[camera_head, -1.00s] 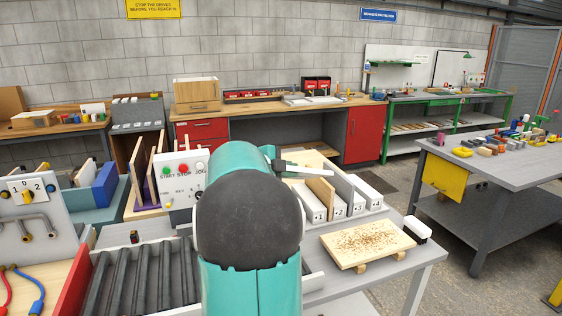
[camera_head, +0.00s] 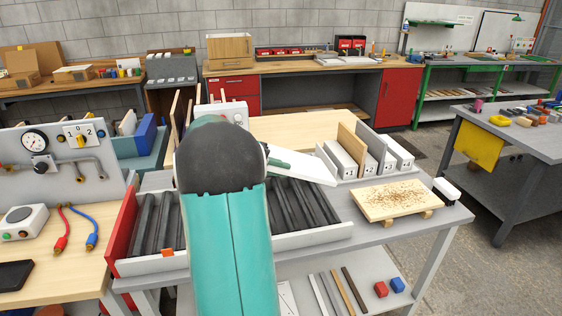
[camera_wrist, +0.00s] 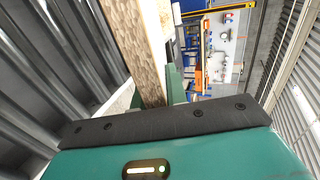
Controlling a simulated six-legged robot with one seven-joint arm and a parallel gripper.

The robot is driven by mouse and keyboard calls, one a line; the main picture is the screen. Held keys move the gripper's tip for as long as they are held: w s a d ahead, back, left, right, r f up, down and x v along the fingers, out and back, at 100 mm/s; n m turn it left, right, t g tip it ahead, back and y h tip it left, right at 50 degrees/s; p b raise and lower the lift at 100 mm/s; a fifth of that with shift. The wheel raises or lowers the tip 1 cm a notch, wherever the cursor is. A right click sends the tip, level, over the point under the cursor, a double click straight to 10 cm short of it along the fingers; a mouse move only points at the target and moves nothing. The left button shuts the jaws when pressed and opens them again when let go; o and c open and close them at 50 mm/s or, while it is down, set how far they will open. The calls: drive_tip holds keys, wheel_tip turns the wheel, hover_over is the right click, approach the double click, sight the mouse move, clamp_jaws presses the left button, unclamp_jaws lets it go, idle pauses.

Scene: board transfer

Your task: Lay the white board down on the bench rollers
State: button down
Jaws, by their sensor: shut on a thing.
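The white board (camera_head: 302,166) sticks out to the right from behind my arm in the head view, tilted above the bench rollers (camera_head: 300,206). In the wrist view its speckled edge (camera_wrist: 147,48) runs up from my gripper (camera_wrist: 155,97), which is shut on it. In the head view my gripper (camera_head: 279,163) is mostly hidden by my arm. The dark rollers lie in a white-sided frame, on both sides of my arm. They also show at the left of the wrist view (camera_wrist: 45,75). The board appears clear of them.
A divided rack (camera_head: 350,172) with upright boards stands behind the rollers at right. A chip-covered wooden board (camera_head: 392,200) and a white-topped brush (camera_head: 446,188) are right of it. A red end panel (camera_head: 122,230) and an orange block (camera_head: 167,253) are at left.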

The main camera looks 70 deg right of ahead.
drive_tip(key=shift+s+d+f, duration=0.3)
drive_tip(key=shift+s+f, duration=0.05)
drive_tip(key=shift+s, duration=0.05)
wheel_tip(320, 180, down, 7)
drive_tip(key=shift+r, duration=0.2)
drive_tip(key=shift+f, duration=0.45)
idle(0.6)
drive_tip(key=c, duration=1.3)
unclamp_jaws()
